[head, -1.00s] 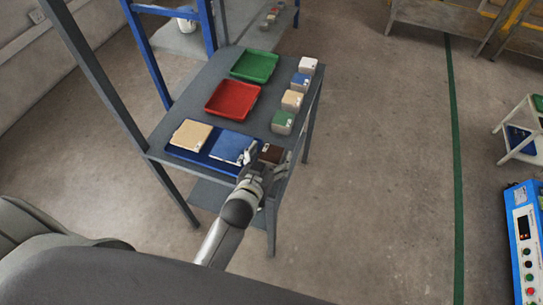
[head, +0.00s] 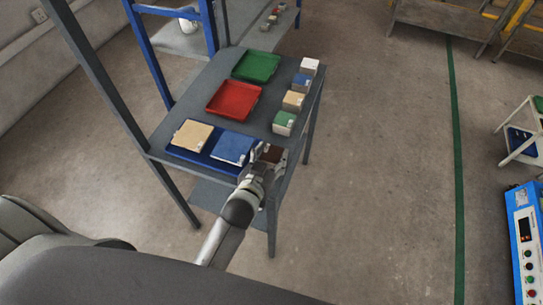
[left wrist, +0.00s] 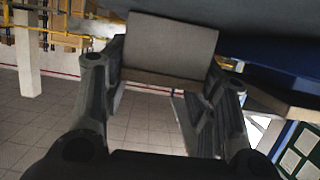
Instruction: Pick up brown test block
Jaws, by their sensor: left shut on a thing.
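The brown test block (head: 272,153) is at the front right corner of the grey table (head: 185,103), partly hidden by my left gripper (head: 262,153). In the left wrist view, the left gripper's fingers (left wrist: 165,78) are shut on the sides of the block (left wrist: 170,48), which shows a plain greyish face there. I cannot tell whether the block is still touching the table. My right gripper is not in view.
A blue tray (head: 206,164) with a tan tile (head: 193,135) and a blue tile (head: 233,147) lies left of the gripper. Red (head: 234,99) and green (head: 257,66) trays are behind. Several coloured blocks, including a green-topped one (head: 284,122), line the right edge.

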